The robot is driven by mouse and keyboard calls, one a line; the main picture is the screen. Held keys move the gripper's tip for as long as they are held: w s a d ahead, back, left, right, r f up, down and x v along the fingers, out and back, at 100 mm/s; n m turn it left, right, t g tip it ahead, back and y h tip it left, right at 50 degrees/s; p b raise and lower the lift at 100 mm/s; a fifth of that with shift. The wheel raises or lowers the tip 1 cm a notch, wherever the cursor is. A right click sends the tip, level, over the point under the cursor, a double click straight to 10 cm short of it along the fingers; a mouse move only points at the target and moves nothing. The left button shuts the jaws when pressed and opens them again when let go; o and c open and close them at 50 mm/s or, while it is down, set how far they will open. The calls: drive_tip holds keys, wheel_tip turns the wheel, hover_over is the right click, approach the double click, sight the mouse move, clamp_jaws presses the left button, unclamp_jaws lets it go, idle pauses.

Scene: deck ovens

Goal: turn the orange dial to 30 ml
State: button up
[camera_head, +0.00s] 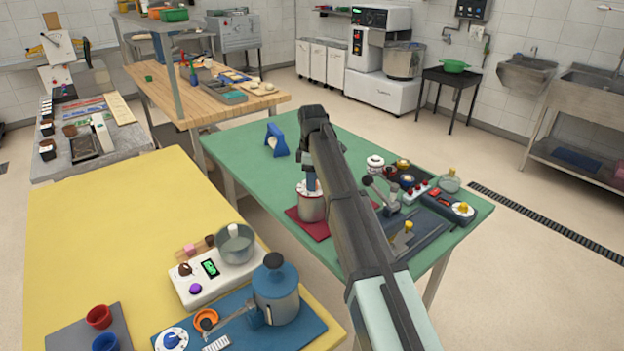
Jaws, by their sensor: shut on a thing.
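My gripper (311,182) points down at the top of a steel canister (312,208) with a reddish rim, on the green table. It appears shut on a part at the canister's top; my arm and the gripper hide most of that part. I cannot make out an orange dial or a 30 ml mark there. A round orange piece (206,320) lies on the blue mat at the front left, beside a blue lidded pot (276,296), well away from my gripper. I cannot tell whether it is a dial.
The canister stands on a red mat (297,222). A blue stand (276,140) is behind left. The green table's left part (232,147) is clear.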

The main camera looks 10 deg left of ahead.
drive_tip(key=shift+m, duration=0.3)
drive_tip(key=m, duration=0.4)
drive_tip(key=shift+m, duration=0.3)
drive_tip(key=m, duration=1)
drive_tip(key=shift+m, duration=0.4)
drive_tip(key=m, duration=0.5)
drive_tip(key=shift+m, duration=0.3)
drive_tip(key=o, duration=1.1)
drive_tip(key=shift+c, duration=0.2)
